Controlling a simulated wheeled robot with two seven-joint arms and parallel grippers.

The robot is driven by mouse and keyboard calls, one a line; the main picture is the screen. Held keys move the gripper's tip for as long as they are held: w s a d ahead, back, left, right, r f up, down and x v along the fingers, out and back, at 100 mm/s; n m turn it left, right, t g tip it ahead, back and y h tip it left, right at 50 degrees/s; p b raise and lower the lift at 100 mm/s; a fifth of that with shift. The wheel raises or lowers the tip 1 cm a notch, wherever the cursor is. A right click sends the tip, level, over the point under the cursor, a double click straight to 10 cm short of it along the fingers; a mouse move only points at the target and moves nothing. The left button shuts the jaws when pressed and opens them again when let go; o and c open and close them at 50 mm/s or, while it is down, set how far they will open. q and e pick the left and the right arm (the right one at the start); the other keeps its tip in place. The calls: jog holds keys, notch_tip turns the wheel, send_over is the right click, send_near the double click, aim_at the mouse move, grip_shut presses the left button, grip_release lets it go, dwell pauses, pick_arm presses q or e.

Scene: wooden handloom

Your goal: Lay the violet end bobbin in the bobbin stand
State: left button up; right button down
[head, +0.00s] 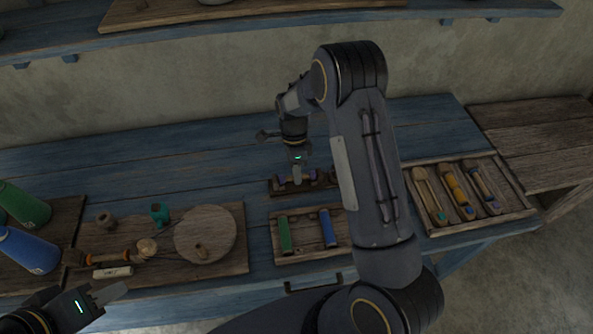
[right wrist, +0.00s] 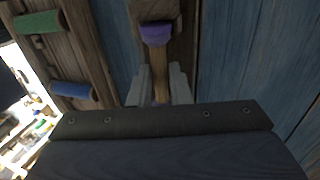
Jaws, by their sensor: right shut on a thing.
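The violet end bobbin (right wrist: 157,34) has a violet winding and a pale wooden shank. In the right wrist view, the fingers of my right gripper (right wrist: 158,90) are shut on the shank. A brown wooden piece just beyond the winding looks like the bobbin stand (right wrist: 150,10). In the head view my right gripper (head: 297,178) is low over the small dark bobbin stand (head: 275,188), with bits of violet beside the fingers. I cannot tell whether the bobbin touches the stand. My left gripper (head: 108,294) is at the lower left, away from the stand; its finger gap is unclear.
A tray (head: 272,250) with a green bobbin (head: 284,236) and a blue bobbin (head: 328,228) lies in front of the stand. A shuttle tray (head: 480,229) is at right. A board (head: 225,266) with tools is at left. The blue bench behind the stand is clear.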

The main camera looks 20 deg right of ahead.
jog(key=c, duration=1.3)
grip_release()
jog(key=shift+o, duration=0.2)
jog(key=shift+r, duration=0.1)
jog(key=b+v, duration=0.1)
jog(key=v, duration=0.6)
jog(key=shift+r, duration=0.3)
jog(key=shift+w, duration=0.15)
